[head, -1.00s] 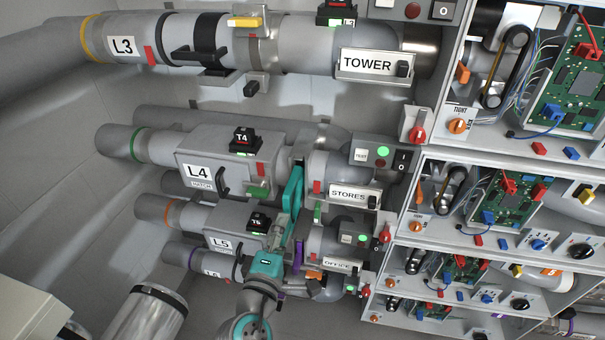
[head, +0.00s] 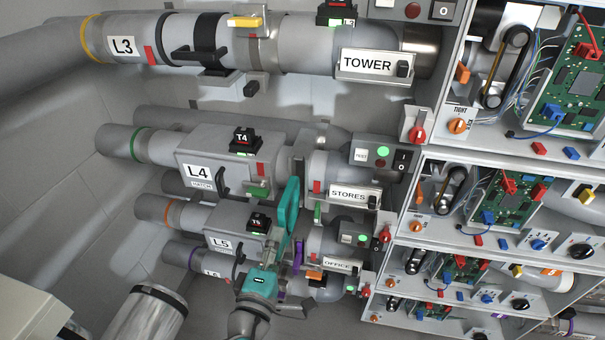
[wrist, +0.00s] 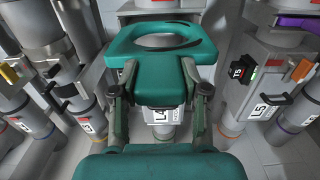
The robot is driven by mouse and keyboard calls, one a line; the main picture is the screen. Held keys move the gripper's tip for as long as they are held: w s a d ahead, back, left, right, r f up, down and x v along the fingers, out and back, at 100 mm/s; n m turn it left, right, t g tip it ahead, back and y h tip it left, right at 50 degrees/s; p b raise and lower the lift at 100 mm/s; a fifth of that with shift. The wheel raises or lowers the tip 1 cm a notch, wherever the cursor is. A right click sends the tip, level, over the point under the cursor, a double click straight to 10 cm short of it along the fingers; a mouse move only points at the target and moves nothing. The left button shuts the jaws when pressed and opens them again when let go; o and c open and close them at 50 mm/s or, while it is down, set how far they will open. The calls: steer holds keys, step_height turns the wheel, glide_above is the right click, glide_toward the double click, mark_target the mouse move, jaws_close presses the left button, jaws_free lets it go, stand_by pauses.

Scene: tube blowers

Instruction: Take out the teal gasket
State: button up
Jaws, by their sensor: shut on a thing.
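The teal gasket (head: 286,212), a flat ring with a tab, stands edge-on in the head view in front of the L4 and STORES pipe joint. In the wrist view the gasket (wrist: 122,46) shows its open hole at the top middle. My gripper (head: 273,243) is shut on the gasket's tab from below; its fingers flank the tab in the wrist view (wrist: 160,80). The head view does not show clearly whether the ring's far edge is clear of the joint (head: 299,160).
The L4 housing (head: 215,165) and L5 housing (head: 222,222) lie left of the gasket, the STORES box (head: 348,195) right. Open shelves of electronics (head: 500,200) fill the right side.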

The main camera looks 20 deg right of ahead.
steer(key=shift+v, duration=2.25)
